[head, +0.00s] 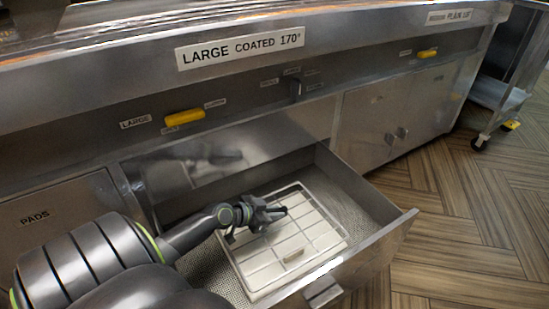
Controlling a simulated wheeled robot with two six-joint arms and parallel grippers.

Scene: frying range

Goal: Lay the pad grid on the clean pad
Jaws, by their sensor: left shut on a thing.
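I cannot tell whether the two touch all round. My left gripper (272,213) reaches in from the left over the middle of the grid and is shut on the grid. The dark jaws hide the gripped part. My right gripper is not in view.
The open steel drawer (368,250) has a perforated floor, with bare floor around the pad. Its front edge and handle (322,291) stick out toward me. Yellow handles (184,117) and labels line the fryer front above.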

